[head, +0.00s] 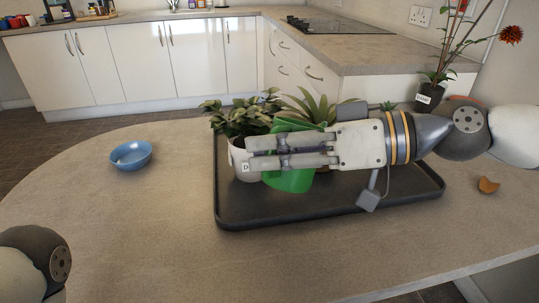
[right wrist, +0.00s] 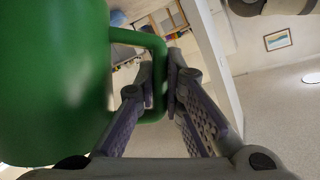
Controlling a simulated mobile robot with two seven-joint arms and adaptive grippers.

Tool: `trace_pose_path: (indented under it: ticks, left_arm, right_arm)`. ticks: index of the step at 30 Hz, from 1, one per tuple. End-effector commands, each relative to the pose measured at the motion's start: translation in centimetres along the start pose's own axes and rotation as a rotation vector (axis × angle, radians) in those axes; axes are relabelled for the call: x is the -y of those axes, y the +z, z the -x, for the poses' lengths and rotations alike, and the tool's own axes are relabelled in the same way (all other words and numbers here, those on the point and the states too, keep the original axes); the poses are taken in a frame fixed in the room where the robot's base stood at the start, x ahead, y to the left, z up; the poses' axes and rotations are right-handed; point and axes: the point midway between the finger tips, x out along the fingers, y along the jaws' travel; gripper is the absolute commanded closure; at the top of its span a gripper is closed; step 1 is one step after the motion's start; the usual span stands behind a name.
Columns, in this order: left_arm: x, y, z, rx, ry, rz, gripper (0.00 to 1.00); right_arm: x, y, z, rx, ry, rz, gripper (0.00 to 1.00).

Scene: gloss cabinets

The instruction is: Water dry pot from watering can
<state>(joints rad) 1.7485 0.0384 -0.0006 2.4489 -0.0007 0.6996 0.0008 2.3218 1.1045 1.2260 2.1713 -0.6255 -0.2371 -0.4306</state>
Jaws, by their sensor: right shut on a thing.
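The green watering can (head: 291,181) is over the left part of a dark tray (head: 290,211), partly covered by my right gripper (head: 256,153). In the right wrist view, the right gripper (right wrist: 160,85) is shut on the can's green handle (right wrist: 158,52), with the can's body (right wrist: 55,80) at the left. A whitish pot (head: 241,172) with a leafy plant (head: 240,120) stands on the tray at its left. Its label starts with D; the gripper hides the rest. The can's spout is not clear. My left gripper is out of view.
A spiky plant (head: 312,107) shows behind the can. A dark labelled pot (head: 429,97) with a red flower (head: 511,35) is at the back right. A blue bowl (head: 131,155) is at the left, and a small orange-brown piece (head: 488,185) at the right. The front tabletop is clear.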

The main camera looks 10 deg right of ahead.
Motion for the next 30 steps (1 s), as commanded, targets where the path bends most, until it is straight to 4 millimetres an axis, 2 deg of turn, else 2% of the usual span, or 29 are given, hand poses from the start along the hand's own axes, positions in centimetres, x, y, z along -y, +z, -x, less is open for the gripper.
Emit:
trace_pose_path:
  ticks: [10, 30]
  left_arm:
    - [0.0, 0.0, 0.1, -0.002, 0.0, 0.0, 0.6]
    - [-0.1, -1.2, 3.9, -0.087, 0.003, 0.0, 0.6]
  right_arm:
    - [0.0, 0.0, 0.0, 0.001, 0.004, 0.01, 1.0]
    - [-2.8, 6.7, -2.2, 0.076, 0.144, 0.356, 1.0]
